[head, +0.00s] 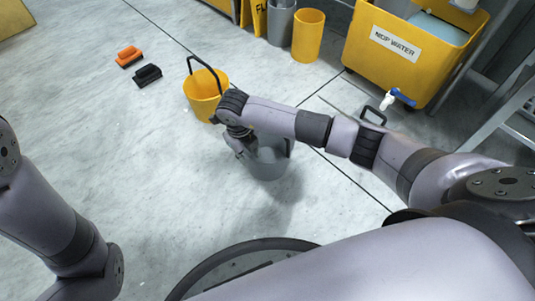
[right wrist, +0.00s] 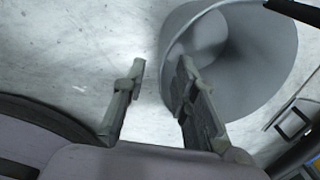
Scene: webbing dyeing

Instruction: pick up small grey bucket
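The small grey bucket (head: 268,165) stands on the floor in the middle of the head view, partly hidden by my right arm. In the right wrist view the bucket (right wrist: 258,55) fills the upper right with its mouth toward the camera. My right gripper (head: 240,150) is at the bucket's left side. In the right wrist view my right gripper (right wrist: 160,75) is open. One finger overlaps the bucket's mouth near its left rim, and the other is outside over the floor. Contact cannot be told. My left arm shows at the left, but its gripper is out of view.
A yellow bucket (head: 204,94) with a raised black handle stands just beyond my right gripper. Orange (head: 128,56) and black (head: 148,75) brushes lie further left. A yellow mop water tank (head: 385,58) with a blue tap (head: 402,97) stands at the back right.

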